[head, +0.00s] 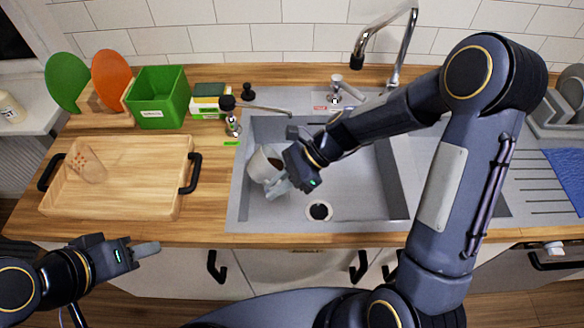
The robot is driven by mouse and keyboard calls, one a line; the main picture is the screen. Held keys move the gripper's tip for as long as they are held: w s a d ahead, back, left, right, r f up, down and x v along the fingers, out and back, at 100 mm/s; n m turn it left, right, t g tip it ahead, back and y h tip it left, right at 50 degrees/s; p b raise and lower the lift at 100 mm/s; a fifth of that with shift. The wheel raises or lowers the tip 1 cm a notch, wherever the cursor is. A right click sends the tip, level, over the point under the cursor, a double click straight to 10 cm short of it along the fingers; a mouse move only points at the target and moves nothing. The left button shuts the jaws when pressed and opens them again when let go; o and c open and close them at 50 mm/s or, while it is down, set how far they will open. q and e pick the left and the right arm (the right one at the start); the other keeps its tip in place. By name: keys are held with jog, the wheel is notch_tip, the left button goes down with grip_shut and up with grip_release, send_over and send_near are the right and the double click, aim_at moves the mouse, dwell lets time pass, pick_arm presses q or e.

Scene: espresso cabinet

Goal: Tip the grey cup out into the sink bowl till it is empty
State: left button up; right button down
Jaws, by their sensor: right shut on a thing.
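The grey cup (260,163) is over the left part of the sink bowl (353,190). It is tilted, with its mouth toward the right, and dark contents show inside it. My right gripper (277,180) is shut on the grey cup, and its fingers hide part of the cup. No stream from the cup can be made out. The drain (319,210) lies to the right of the cup and is uncovered. My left gripper (146,250) is at the lower left, in front of the counter edge and away from the cup. Its finger gap cannot be made out.
A wooden tray (130,205) with black handles holds a clear tumbler (86,166). A green box (158,97) stands behind it. A tall tap (388,45) and a small dispenser (232,117) border the sink. The right of the bowl is clear.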

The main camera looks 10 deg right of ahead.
jog(key=shift+w+d+r+g+y+b, duration=0.1)
jog(key=shift+d+r+g+y+b, duration=0.2)
jog(key=shift+y+b, duration=0.85)
jog(key=shift+d+r+g+y+b, duration=0.15)
jog(key=shift+r+y+b, duration=0.2)
jog(key=shift+y+b, duration=0.75)
dwell(0.7)
jog(key=shift+w+d+r+y+b, duration=0.15)
jog(key=shift+d+r+y+b, duration=0.2)
jog(key=shift+d+y+b, duration=0.35)
dwell(0.7)
jog(key=shift+d+r, duration=0.1)
jog(key=shift+d, duration=0.1)
dwell(0.4)
